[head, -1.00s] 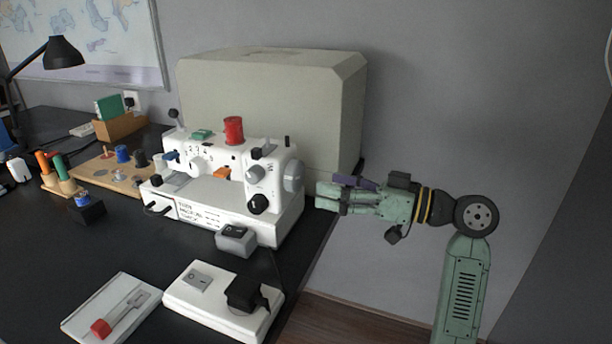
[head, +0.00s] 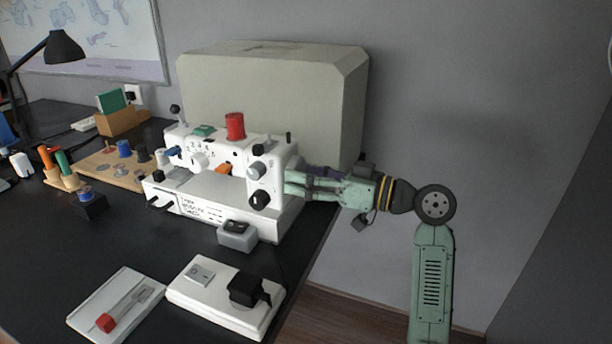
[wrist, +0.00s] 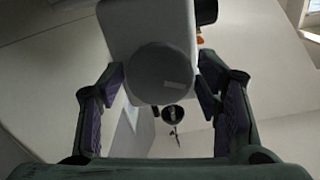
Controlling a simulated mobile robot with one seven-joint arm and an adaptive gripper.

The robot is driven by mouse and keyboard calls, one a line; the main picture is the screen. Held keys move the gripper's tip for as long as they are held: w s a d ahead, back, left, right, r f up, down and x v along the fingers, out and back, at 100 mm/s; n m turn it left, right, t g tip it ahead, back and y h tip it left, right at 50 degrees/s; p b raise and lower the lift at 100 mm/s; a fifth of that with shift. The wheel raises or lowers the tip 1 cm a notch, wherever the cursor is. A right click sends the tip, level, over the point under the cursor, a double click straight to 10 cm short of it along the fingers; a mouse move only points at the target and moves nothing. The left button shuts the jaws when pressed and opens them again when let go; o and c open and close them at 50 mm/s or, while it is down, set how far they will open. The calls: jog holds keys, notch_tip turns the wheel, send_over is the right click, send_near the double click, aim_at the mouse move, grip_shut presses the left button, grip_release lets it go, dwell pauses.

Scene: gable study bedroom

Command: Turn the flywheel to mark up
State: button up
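The flywheel (wrist: 158,72) is a grey disc on the end of the white sewing machine (head: 228,190). A short pale mark (wrist: 178,84) shows on its face, right of centre and slightly low in the wrist picture. My gripper (wrist: 163,80) has one finger on each side of the flywheel, with gaps between the finger pads and the rim, so it looks open. In the head view my gripper (head: 288,184) reaches in from the right to the machine's right end. It hides the flywheel there.
A large beige case (head: 265,100) stands behind the machine. A grey-topped box (head: 237,235) sits in front of it, and a white switch base (head: 215,302) lies nearer. The red-handled tool on a white plate (head: 140,290) is front left. The dark desk ends right of the machine.

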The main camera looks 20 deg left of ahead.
jog(key=c, duration=0.7)
jog(key=shift+c, duration=0.2)
jog(key=shift+r+m+p, duration=0.1)
jog(key=shift+m+p, duration=0.25)
jog(key=shift+m, duration=0.05)
jog(key=m+p, duration=1.1)
jog(key=shift+s+r, duration=0.15)
jog(key=shift+r, duration=0.15)
jog(key=shift+a+f+m+p, duration=0.25)
jog(key=shift+f+m+p, duration=0.15)
jog(key=shift+m+p, duration=0.35)
jog(key=shift+o, duration=0.9)
jog(key=shift+a+f+p, duration=0.3)
jog(key=shift+p, duration=0.05)
jog(key=shift+o, duration=0.2)
